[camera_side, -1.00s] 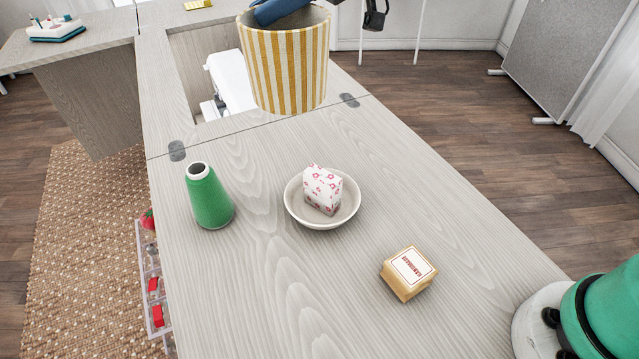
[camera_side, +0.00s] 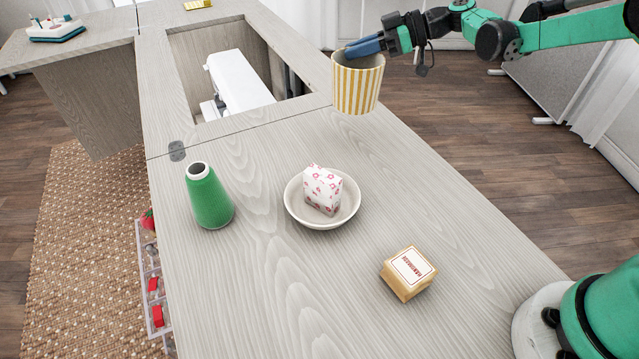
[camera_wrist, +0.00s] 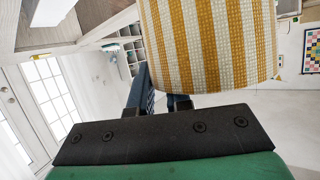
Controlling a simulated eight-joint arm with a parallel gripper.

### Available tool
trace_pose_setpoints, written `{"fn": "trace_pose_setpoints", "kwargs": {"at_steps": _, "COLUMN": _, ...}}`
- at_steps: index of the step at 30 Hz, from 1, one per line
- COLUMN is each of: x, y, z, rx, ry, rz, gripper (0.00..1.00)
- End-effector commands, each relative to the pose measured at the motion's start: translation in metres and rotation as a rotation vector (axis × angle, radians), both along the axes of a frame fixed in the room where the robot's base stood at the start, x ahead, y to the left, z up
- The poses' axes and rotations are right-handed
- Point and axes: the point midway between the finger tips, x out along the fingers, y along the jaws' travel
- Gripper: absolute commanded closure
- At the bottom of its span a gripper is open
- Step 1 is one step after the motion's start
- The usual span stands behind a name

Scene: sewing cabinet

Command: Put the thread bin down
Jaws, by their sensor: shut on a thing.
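The thread bin (camera_side: 357,88) is a yellow-and-white striped round bin. In the side view my gripper (camera_side: 362,46) reaches over its rim from the right and is shut on it. The bin is upright near the back right edge of the cabinet top (camera_side: 270,270). I cannot tell whether its base touches the top or hangs just above or beyond the edge. In the wrist view the striped bin (camera_wrist: 208,45) fills the upper middle, with my blue fingers (camera_wrist: 160,98) at its lower side. The bin's inside is mostly hidden.
A green thread cone (camera_side: 208,198), a white bowl (camera_side: 322,222) holding a flowered block (camera_side: 322,190), and a tan labelled block (camera_side: 407,274) stand on the top. Behind is an open well with a white sewing machine (camera_side: 238,82). The middle right of the top is clear.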

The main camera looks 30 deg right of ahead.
Motion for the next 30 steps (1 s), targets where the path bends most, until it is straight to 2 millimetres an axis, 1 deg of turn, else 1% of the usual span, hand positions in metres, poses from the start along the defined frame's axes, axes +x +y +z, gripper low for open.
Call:
{"fn": "trace_pose_setpoints", "kwargs": {"at_steps": 1, "x": 0.000, "y": 0.000, "z": -0.013, "rx": 0.000, "ry": 0.000, "rz": 0.000, "gripper": 1.00}}
{"fn": "trace_pose_setpoints", "kwargs": {"at_steps": 3, "x": 0.000, "y": 0.000, "z": -0.028, "rx": 0.000, "ry": 0.000, "rz": 0.001, "gripper": 1.00}}
{"fn": "trace_pose_setpoints", "kwargs": {"at_steps": 6, "x": 0.000, "y": 0.000, "z": -0.042, "rx": 0.000, "ry": 0.000, "rz": 0.001, "gripper": 1.00}}
{"fn": "trace_pose_setpoints", "kwargs": {"at_steps": 10, "x": 0.000, "y": 0.000, "z": -0.052, "rx": 0.000, "ry": 0.000, "rz": 0.001, "gripper": 1.00}}
{"fn": "trace_pose_setpoints", "kwargs": {"at_steps": 16, "x": 0.000, "y": 0.000, "z": -0.081, "rx": 0.000, "ry": 0.000, "rz": 0.001, "gripper": 1.00}}
{"fn": "trace_pose_setpoints", "kwargs": {"at_steps": 19, "x": 0.000, "y": 0.000, "z": -0.086, "rx": 0.000, "ry": 0.000, "rz": 0.001, "gripper": 1.00}}
{"fn": "trace_pose_setpoints", "kwargs": {"at_steps": 29, "x": 0.000, "y": 0.000, "z": -0.089, "rx": 0.000, "ry": 0.000, "rz": 0.001, "gripper": 1.00}}
{"fn": "trace_pose_setpoints", "kwargs": {"at_steps": 30, "x": 0.000, "y": 0.000, "z": -0.088, "rx": 0.000, "ry": 0.000, "rz": 0.001, "gripper": 0.75}}
